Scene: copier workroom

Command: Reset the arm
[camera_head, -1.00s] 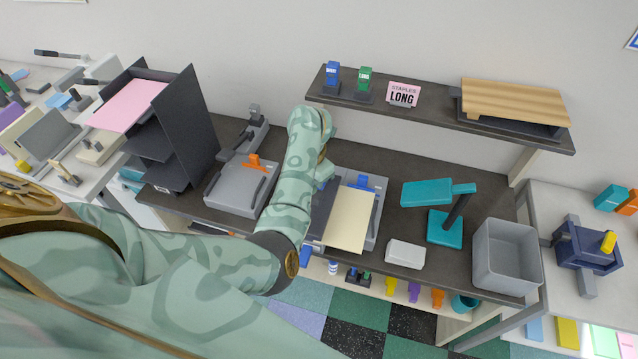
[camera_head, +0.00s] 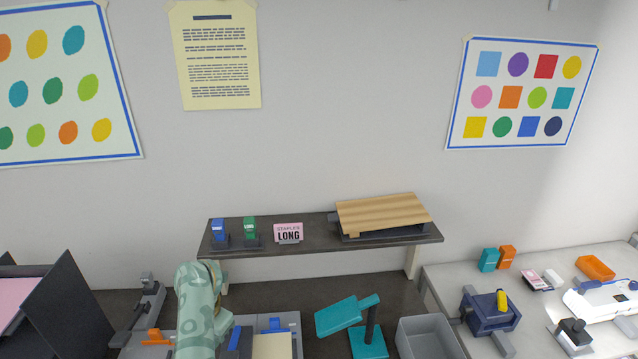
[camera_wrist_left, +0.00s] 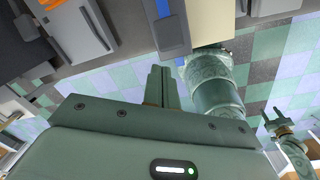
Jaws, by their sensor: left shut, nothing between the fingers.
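My left arm (camera_head: 198,310), mottled green, rises from the bottom edge in the head view, in front of the worktop. Its gripper is not clearly visible there. In the left wrist view my left gripper (camera_wrist_left: 160,76) is shut and empty, its two fingers together. Beyond the fingertips are a device with a blue part (camera_wrist_left: 172,22) and cream paper (camera_wrist_left: 209,22). I see no contact with them. A dark green, two-pronged end part (camera_wrist_left: 277,122), likely my right gripper, shows small at the right of the wrist view; its opening is unclear.
A dark shelf (camera_head: 313,246) above the dark worktop (camera_head: 275,297) holds staple boxes and a wooden-topped item. A teal stapler-like device (camera_head: 368,340) and a grey bin (camera_head: 430,340) stand right of my arm. A black paper rack (camera_head: 65,308) stands left. The checkered floor (camera_wrist_left: 125,75) is below.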

